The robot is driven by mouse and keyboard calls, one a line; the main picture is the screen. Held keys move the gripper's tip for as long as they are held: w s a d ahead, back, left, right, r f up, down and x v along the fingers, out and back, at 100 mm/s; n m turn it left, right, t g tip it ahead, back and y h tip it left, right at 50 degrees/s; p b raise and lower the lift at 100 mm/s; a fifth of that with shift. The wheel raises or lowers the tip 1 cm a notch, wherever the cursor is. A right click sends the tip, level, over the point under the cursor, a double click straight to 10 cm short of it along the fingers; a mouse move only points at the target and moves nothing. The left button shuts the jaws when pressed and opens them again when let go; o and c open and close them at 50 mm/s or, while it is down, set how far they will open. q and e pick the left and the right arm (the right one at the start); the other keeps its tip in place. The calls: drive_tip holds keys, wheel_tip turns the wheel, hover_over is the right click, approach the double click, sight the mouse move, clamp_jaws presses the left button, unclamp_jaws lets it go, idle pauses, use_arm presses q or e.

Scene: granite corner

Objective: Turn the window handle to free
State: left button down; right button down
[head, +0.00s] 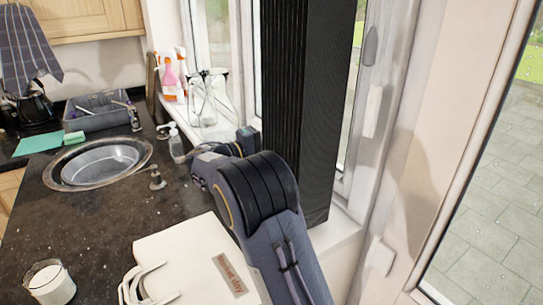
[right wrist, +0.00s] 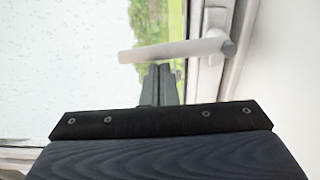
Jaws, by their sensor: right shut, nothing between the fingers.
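The white window handle (right wrist: 175,51) shows in the right wrist view. Its lever lies almost level in the picture, with its pivot at the right on the white frame. My right gripper (right wrist: 158,70) is shut and empty, its fingertips at the lever's lower edge near the middle. I cannot tell whether they touch it. In the head view my right arm reaches toward the window, and its gripper and this handle are hidden behind a tall black ribbed column. My left gripper is not in view.
The black column (head: 303,100) stands by the window. Spray bottles (head: 172,75) and clear glassware (head: 208,98) stand on the sill. A white bag (head: 190,260) lies on the dark counter below my arm, with a candle jar (head: 50,284), a sink (head: 100,165) and a grey rack (head: 98,115) to the left.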

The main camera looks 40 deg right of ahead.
drive_tip(key=shift+s+r, duration=0.1)
drive_tip(key=shift+s, duration=0.05)
idle(0.3)
drive_tip(key=a+b, duration=0.1)
drive_tip(key=a, duration=0.6)
drive_tip(key=shift+w+a, duration=0.3)
drive_tip(key=shift+a, duration=0.1)
drive_tip(key=shift+a, duration=0.1)
